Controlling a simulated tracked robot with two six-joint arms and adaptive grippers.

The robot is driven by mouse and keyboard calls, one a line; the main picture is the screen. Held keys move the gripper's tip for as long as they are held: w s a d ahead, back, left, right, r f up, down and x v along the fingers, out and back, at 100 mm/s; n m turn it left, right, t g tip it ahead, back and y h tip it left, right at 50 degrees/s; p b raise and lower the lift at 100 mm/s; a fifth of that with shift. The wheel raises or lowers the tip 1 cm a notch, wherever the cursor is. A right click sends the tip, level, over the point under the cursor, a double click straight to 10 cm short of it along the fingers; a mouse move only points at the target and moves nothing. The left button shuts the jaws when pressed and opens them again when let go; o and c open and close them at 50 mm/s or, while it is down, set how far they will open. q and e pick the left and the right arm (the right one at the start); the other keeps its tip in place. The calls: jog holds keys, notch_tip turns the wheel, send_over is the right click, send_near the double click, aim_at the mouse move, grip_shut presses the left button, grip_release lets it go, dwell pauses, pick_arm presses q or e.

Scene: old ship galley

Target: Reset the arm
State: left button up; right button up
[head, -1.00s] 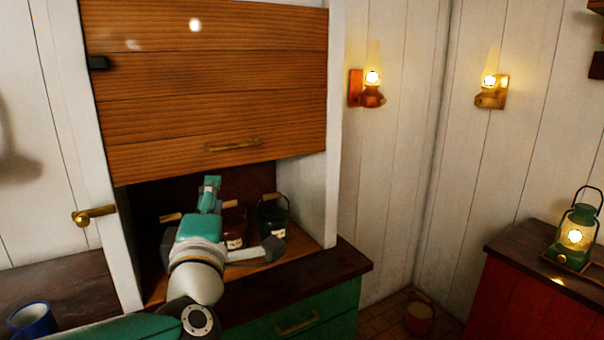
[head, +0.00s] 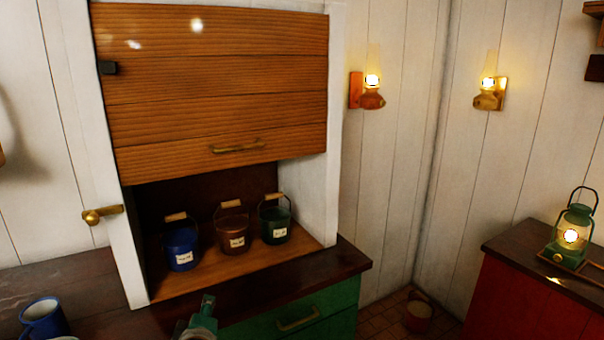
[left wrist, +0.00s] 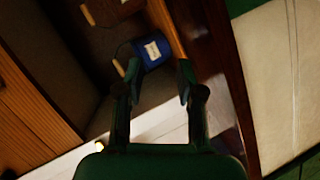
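My left gripper (head: 204,308) shows at the bottom edge of the head view, in front of the dark counter and below the cabinet opening. Only its end is in that frame. In the left wrist view the two fingers (left wrist: 158,78) stand apart with nothing between them, so it is open and empty. The blue bucket (left wrist: 152,50) appears beyond the fingertips there, apart from them as far as I can tell. My right gripper is in neither view.
A blue bucket (head: 181,248), a brown bucket (head: 232,234) and a green bucket (head: 275,223) stand in the cabinet under its partly raised wooden shutter (head: 220,100). A blue mug (head: 44,318) is on the left counter. A lit lantern (head: 571,235) stands on the red cabinet.

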pick_arm(q)
jog(key=s+f+m+g+h, duration=0.1)
jog(key=s+f+m+g, duration=0.35)
jog(key=f, duration=0.75)
jog(key=s+f+m+g+h, duration=0.1)
jog(key=s+f+g+h, duration=0.1)
jog(key=s+f, duration=0.8)
jog(key=s+d+f+m+g+h, duration=0.2)
jog(key=s+d+f+m+g, duration=0.1)
jog(key=s, duration=0.5)
jog(key=s+d+f+m+g+h, duration=0.2)
jog(key=s+d+f+m+g, duration=0.2)
jog(key=s+f, duration=0.3)
jog(key=shift+s+d+f+m+p, duration=0.3)
jog(key=shift+s+d+m, duration=0.4)
jog(key=shift+s, duration=0.35)
